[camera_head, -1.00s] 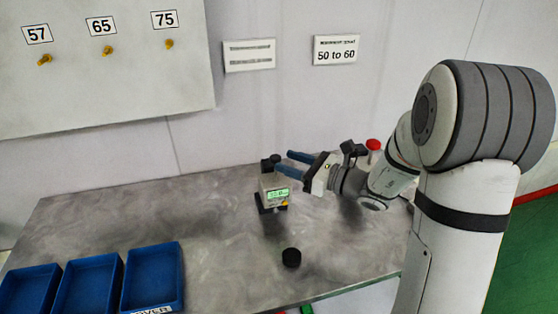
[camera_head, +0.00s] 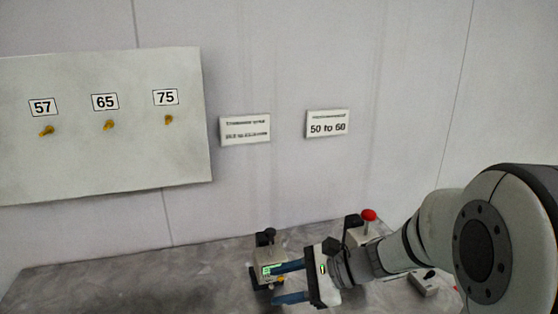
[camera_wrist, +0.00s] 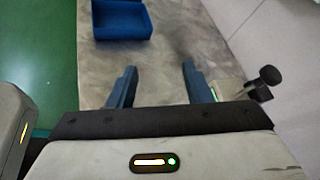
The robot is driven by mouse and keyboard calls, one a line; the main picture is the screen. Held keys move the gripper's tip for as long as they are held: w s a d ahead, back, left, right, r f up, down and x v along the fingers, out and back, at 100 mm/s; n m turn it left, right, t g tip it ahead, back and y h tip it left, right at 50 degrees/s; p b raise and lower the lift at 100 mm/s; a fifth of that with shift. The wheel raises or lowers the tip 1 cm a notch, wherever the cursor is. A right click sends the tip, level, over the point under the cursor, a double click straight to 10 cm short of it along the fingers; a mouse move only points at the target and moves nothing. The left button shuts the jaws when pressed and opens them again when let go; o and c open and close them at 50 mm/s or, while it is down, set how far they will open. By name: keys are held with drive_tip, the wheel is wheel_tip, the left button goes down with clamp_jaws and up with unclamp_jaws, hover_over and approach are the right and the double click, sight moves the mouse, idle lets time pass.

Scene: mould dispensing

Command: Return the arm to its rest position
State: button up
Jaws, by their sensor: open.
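My gripper (camera_head: 290,281) is open, with its two blue fingers apart and nothing between them. It is above the grey table (camera_head: 130,285), beside a small device with a lit green display (camera_head: 267,270). In the wrist view my gripper (camera_wrist: 155,82) shows its fingers spread over the bare tabletop. The device (camera_wrist: 228,88) with its black knob is just right of the right finger there, partly hidden. I cannot tell whether a finger touches it.
A red-topped button box (camera_head: 368,220) stands behind my arm. A small box (camera_head: 424,283) lies to the right. A blue tray (camera_wrist: 122,18) is on the table in the wrist view. Signs and a board (camera_head: 100,160) with numbered pegs hang on the wall.

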drive_tip(key=s+d+f+n+g+h, duration=0.2)
drive_tip(key=s+d+n+h, duration=0.2)
drive_tip(key=s+n+h, duration=0.4)
drive_tip(key=s+d+n+t+h, duration=0.2)
drive_tip(key=s+d+n+h, duration=0.1)
drive_tip(key=d+n, duration=0.4)
drive_tip(key=shift+d+r+t+h, duration=0.4)
drive_tip(key=shift+d+h, duration=0.5)
drive_tip(key=shift+d, duration=0.3)
